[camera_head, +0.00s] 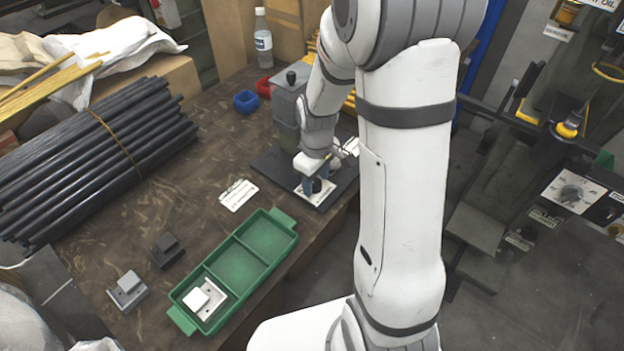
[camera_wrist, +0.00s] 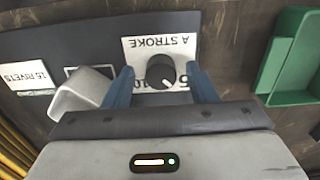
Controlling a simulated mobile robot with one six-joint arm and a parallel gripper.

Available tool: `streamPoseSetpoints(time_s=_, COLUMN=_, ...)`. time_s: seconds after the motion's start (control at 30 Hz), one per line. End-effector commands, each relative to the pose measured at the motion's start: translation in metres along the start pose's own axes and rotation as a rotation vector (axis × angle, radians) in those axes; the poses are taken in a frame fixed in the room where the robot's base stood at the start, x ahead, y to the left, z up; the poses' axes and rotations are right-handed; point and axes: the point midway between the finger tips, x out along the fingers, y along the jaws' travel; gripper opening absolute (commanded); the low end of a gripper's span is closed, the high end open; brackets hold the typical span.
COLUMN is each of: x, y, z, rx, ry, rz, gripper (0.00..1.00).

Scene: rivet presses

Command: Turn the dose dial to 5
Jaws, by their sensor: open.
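The dose dial (camera_wrist: 160,72) is a round black knob with a white pointer line, on a white plate (camera_wrist: 188,48) lettered "A STROKE", upside down in the wrist view. The pointer slants down and slightly right there. Figures on the plate's lower part are partly hidden by the knob and my gripper, so I cannot read the setting surely. My gripper (camera_wrist: 163,88) is open, one blue finger on each side of the knob, with small gaps showing. In the head view my gripper (camera_head: 318,186) is low over the white plate (camera_head: 325,197) on the dark press base (camera_head: 276,165).
A grey press (camera_head: 288,108) with a black-knobbed lever stands close behind my gripper. A green tray (camera_head: 240,262) with a pale block (camera_head: 205,298) lies at the front left. Black rods (camera_head: 95,160) fill the left of the table.

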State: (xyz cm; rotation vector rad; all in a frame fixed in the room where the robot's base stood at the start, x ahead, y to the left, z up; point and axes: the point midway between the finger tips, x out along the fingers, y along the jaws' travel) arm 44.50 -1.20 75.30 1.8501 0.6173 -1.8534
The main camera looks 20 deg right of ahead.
Motion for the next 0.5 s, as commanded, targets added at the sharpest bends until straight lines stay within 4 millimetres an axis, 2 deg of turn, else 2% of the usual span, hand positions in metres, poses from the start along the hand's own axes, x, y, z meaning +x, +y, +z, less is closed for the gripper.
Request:
streamPoseSetpoints(time_s=0.4, x=-0.063, y=0.000, z=0.000, rx=0.000, ry=0.003, rz=0.003, gripper=0.52)
streamPoseSetpoints(time_s=0.5, x=-0.072, y=0.000, z=0.001, rx=0.000, ry=0.002, rz=0.001, gripper=0.52)
